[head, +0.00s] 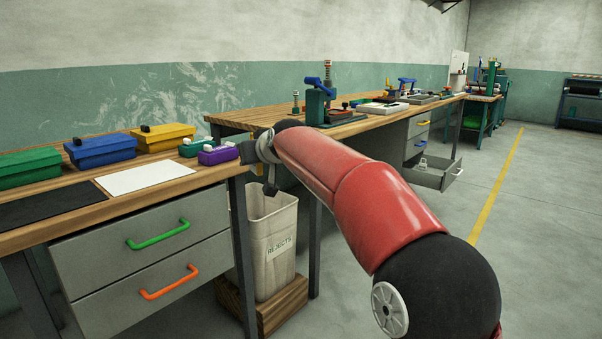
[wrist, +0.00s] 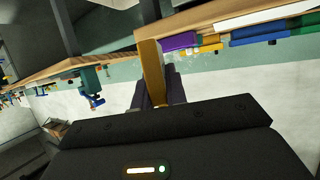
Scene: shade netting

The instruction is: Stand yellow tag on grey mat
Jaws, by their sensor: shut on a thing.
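My gripper (head: 248,152) is at the right end of the near bench, beside the purple box. In the wrist view, its dark fingers (wrist: 157,92) are shut on a flat yellow-tan piece, the yellow tag (wrist: 152,68), which sticks out past the fingertips. A flat grey piece (head: 419,99) lies on the far bench; I cannot tell which is the grey mat.
Green (head: 30,169), blue (head: 100,151) and yellow (head: 163,138) boxes line the near bench's back, with a purple box (head: 218,155) at its right end. A rejects bin (head: 270,240) stands below my gripper. The far bench holds a green press (head: 318,105). A drawer (head: 436,174) is open there.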

